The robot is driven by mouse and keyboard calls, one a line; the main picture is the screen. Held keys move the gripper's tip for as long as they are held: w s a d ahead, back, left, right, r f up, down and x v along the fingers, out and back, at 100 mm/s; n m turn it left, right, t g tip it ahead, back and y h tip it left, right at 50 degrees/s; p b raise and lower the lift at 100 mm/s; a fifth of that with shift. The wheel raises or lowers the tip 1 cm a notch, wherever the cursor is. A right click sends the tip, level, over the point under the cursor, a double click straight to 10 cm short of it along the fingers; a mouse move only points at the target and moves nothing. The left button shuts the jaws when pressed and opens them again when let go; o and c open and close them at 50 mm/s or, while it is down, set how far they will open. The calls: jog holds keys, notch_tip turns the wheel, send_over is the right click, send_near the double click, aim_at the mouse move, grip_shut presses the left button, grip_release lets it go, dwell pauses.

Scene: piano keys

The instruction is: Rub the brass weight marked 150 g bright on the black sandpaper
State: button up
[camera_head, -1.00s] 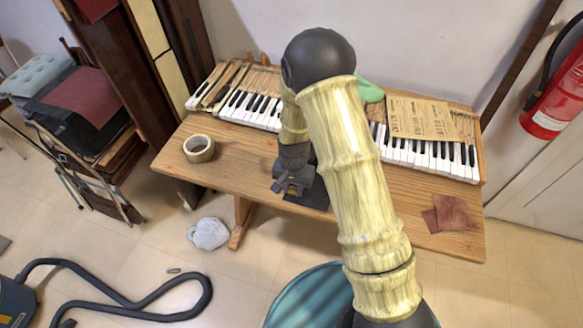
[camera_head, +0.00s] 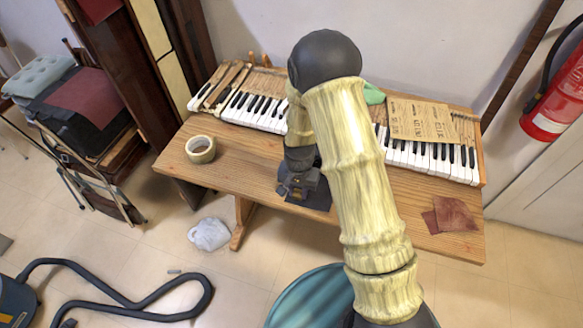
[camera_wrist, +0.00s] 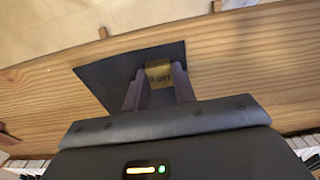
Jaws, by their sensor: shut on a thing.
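In the wrist view, my gripper (camera_wrist: 159,88) is shut on the brass weight (camera_wrist: 159,70), a small gold block with dark marking on its face that looks like 150. The weight is over the black sandpaper (camera_wrist: 112,75), a dark sheet lying on the wooden bench. I cannot tell whether the weight touches the sheet. In the head view, my gripper (camera_head: 297,186) is low over the black sandpaper (camera_head: 318,197), near the bench's front edge. The weight is hidden there by the gripper.
A brown printed paper (camera_head: 420,121) and a green cloth (camera_head: 373,94) lie by the keys. The wood beside the black sheet is clear.

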jog(key=shift+w+a, duration=0.3)
jog(key=shift+a, duration=0.45)
jog(key=shift+d, duration=0.5)
jog(key=shift+s+d, duration=0.35)
jog(key=shift+d, duration=0.35)
jog(key=shift+s+d, duration=0.35)
jog(key=shift+d, duration=0.3)
jog(key=shift+w+a+p, duration=0.25)
jog(key=shift+w+a, duration=0.1)
jog(key=shift+a, duration=0.55)
jog(key=shift+w+a+p, duration=0.2)
jog(key=shift+w+a, duration=0.15)
jog(key=shift+a, duration=0.5)
jog(key=shift+s+d, duration=0.25)
jog(key=shift+d, duration=0.35)
jog(key=shift+s+d, duration=0.25)
jog(key=shift+d, duration=0.4)
jog(key=shift+s+d, duration=0.25)
jog(key=shift+d, duration=0.35)
jog(key=shift+r+p, duration=0.25)
jog(key=shift+p, duration=0.15)
notch_tip(320, 180, up, 2)
jog(key=shift+w+p, duration=0.1)
jog(key=shift+p, duration=0.2)
jog(key=shift+a+r+p, duration=0.1)
jog(key=shift+r+p, duration=0.35)
jog(key=shift+r, duration=0.1)
jog(key=shift+r+p, duration=1.8)
jog(key=shift+r, duration=0.5)
